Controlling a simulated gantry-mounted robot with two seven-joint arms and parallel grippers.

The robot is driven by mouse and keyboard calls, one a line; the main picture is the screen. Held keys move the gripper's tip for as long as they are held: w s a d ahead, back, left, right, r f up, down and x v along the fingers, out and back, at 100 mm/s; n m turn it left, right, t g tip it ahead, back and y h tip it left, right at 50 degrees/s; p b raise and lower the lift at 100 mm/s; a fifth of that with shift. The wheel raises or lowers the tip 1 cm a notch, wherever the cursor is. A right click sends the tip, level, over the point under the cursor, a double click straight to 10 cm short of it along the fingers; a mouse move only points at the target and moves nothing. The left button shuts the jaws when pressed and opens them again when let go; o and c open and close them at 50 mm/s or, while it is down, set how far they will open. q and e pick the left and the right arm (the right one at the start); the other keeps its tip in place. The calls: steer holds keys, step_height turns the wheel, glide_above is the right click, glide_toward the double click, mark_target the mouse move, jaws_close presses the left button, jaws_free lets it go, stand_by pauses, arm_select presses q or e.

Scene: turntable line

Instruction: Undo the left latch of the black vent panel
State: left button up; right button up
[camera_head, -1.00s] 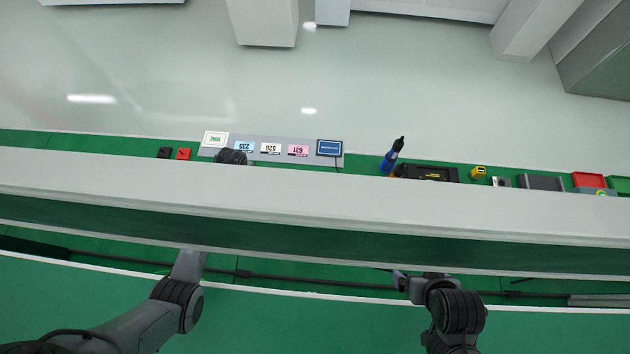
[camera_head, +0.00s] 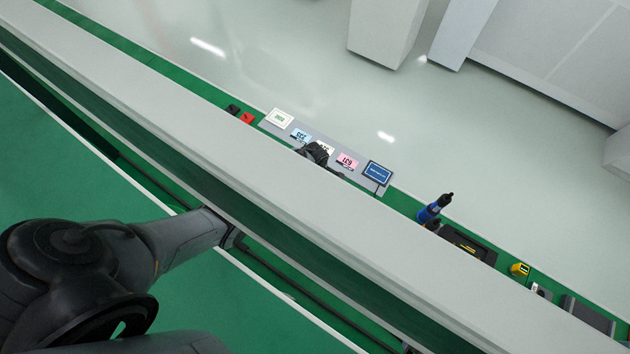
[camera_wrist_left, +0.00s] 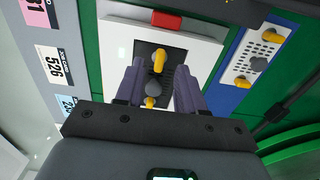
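In the left wrist view a black vent panel (camera_wrist_left: 146,74) sits in a white frame (camera_wrist_left: 118,43). One yellow latch (camera_wrist_left: 158,56) shows near its upper end and another yellow latch (camera_wrist_left: 150,102) near its lower end. A grey knob lies between them. My left gripper (camera_wrist_left: 160,68) is open, its two fingers on either side of the panel's middle, with the upper latch between the fingertips in the picture. I cannot tell if they touch it. In the head view my left wrist (camera_head: 315,152) is mostly hidden behind the grey beam. My right gripper is not clearly visible.
A red block (camera_wrist_left: 167,21) is above the panel. A blue panel (camera_wrist_left: 270,68) with a white perforated plate and yellow latches is at right. Number cards (camera_wrist_left: 55,65) line the left. In the head view the grey beam (camera_head: 200,150) crosses diagonally; a blue bottle (camera_head: 428,212) stands beyond it.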

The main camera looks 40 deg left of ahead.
arm_select(q)
steer(key=shift+f+b, duration=0.7)
steer(key=shift+f, duration=1.05)
jaws_close()
